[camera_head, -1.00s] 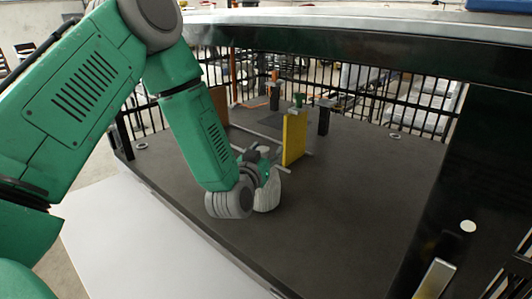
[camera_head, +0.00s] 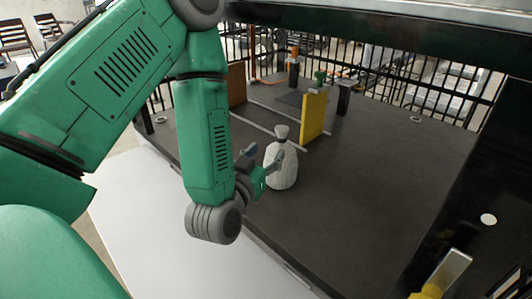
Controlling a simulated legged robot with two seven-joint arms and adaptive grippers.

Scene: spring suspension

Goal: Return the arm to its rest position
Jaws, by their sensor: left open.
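My left arm comes in from the left, green with grey joints. My left gripper (camera_head: 264,166) is open and points to the right and away from me. A whitish, bottle-shaped object (camera_head: 284,171) with a narrow neck stands upright on the dark table just beyond the fingertips. Whether a finger touches it cannot be told. My right gripper is not in view.
The dark table (camera_head: 370,190) is mostly bare at its middle and right. A yellow plate (camera_head: 314,115) and a brown plate (camera_head: 237,90) stand upright on it, with rails between them. Black posts and a railing line the back. A dark frame stands at right.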

